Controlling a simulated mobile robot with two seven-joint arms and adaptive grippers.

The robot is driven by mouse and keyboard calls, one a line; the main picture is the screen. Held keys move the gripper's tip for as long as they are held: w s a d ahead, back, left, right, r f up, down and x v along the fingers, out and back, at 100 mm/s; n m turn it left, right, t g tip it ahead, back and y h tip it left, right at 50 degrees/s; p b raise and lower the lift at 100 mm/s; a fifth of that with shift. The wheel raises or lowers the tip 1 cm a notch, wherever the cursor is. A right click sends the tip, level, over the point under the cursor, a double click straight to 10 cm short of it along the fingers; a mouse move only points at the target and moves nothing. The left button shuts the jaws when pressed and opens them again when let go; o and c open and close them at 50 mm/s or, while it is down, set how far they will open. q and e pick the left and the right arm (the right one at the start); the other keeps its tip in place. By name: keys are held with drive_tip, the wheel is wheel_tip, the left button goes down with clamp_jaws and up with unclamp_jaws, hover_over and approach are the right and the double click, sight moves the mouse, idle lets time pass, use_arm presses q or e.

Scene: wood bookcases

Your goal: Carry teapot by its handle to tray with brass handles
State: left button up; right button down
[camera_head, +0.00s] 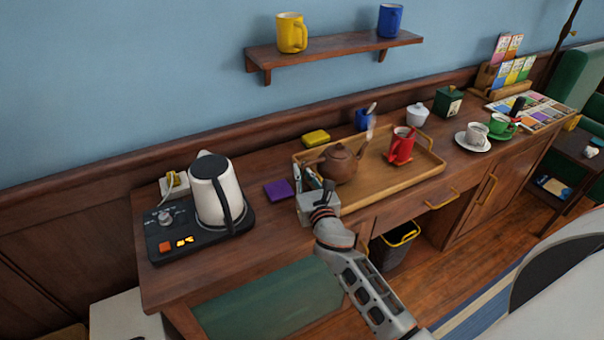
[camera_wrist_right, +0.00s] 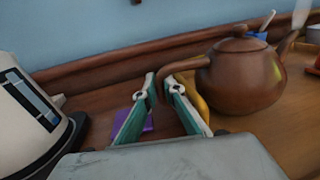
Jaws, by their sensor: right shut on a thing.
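The brown teapot (camera_head: 340,164) is upright over the left part of the wooden tray (camera_head: 412,178). Its spout points right, with faint steam near it. My right gripper (camera_head: 314,184) is at the teapot's left side, shut on its handle. In the right wrist view the teapot (camera_wrist_right: 243,77) shows large, and its handle (camera_wrist_right: 178,67) reaches to the fingertips of the gripper (camera_wrist_right: 161,83). I cannot tell whether the teapot's base touches the tray. A red mug (camera_head: 401,147) stands on the tray, right of the teapot. My left gripper is not in view.
A white kettle (camera_head: 215,192) on a black base stands left. A blue cup (camera_head: 362,120), white sugar bowl (camera_head: 417,115) and white cup (camera_head: 478,133) stand behind and right.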

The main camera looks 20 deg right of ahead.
drive_tip(key=shift+r, duration=0.1)
drive_tip(key=c, duration=2.5)
unclamp_jaws()
drive_tip(key=shift+f, duration=0.2)
drive_tip(key=shift+o, duration=0.4)
drive_tip(key=shift+r, duration=0.2)
drive_tip(key=s, duration=0.4)
drive_tip(key=s+a, duration=0.1)
drive_tip(key=s, duration=0.7)
drive_tip(key=shift+a+b, duration=0.25)
drive_tip(key=shift+b, duration=0.05)
